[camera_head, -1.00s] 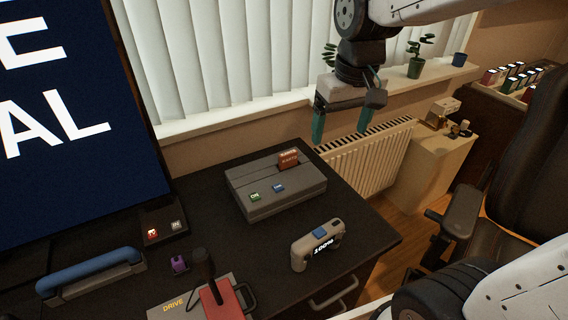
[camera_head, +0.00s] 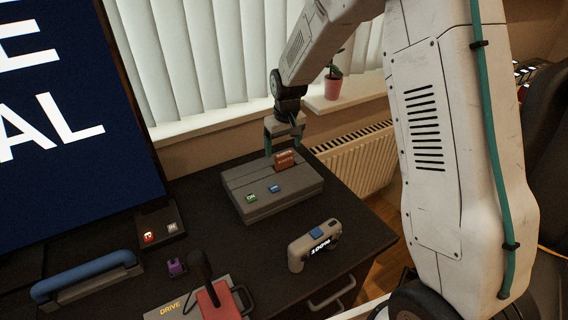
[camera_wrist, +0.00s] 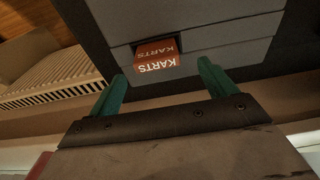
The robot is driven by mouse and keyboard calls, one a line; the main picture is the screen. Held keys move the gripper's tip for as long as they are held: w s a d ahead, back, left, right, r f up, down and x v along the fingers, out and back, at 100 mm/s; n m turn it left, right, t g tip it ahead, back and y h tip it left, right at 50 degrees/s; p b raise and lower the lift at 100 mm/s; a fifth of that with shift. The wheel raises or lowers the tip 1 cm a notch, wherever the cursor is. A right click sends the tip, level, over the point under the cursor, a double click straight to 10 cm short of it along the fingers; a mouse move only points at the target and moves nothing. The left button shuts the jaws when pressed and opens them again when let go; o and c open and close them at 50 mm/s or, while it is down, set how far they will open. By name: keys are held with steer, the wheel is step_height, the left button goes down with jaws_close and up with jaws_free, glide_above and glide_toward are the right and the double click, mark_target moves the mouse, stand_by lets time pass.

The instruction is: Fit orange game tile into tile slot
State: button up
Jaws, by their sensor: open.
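The orange-brown game tile marked KARTS (camera_head: 285,160) stands up out of the slot in the top of the grey console (camera_head: 262,206). It also shows in the wrist view (camera_wrist: 157,62), where its lower part sits in the dark slot opening (camera_wrist: 172,45). Whether it is fully seated cannot be told. My gripper (camera_head: 284,149) is at the back edge of the console, just behind the tile. In the wrist view its two green fingers (camera_wrist: 158,82) are spread wide, one on each side of the tile, with clear gaps and no contact.
A grey handheld device (camera_head: 315,245) lies in front. A shifter (camera_head: 213,290), a purple piece (camera_head: 176,267) and a blue-topped handle (camera_head: 88,276) are at left. The radiator (camera_head: 357,158) and window sill are behind.

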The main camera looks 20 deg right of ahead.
mark_target(284, 153)
steer(key=f, duration=0.5)
steer(key=shift+w+d, duration=0.15)
steer(key=shift+w, duration=0.05)
steer(key=c, duration=1.1)
steer(key=shift+r, duration=0.1)
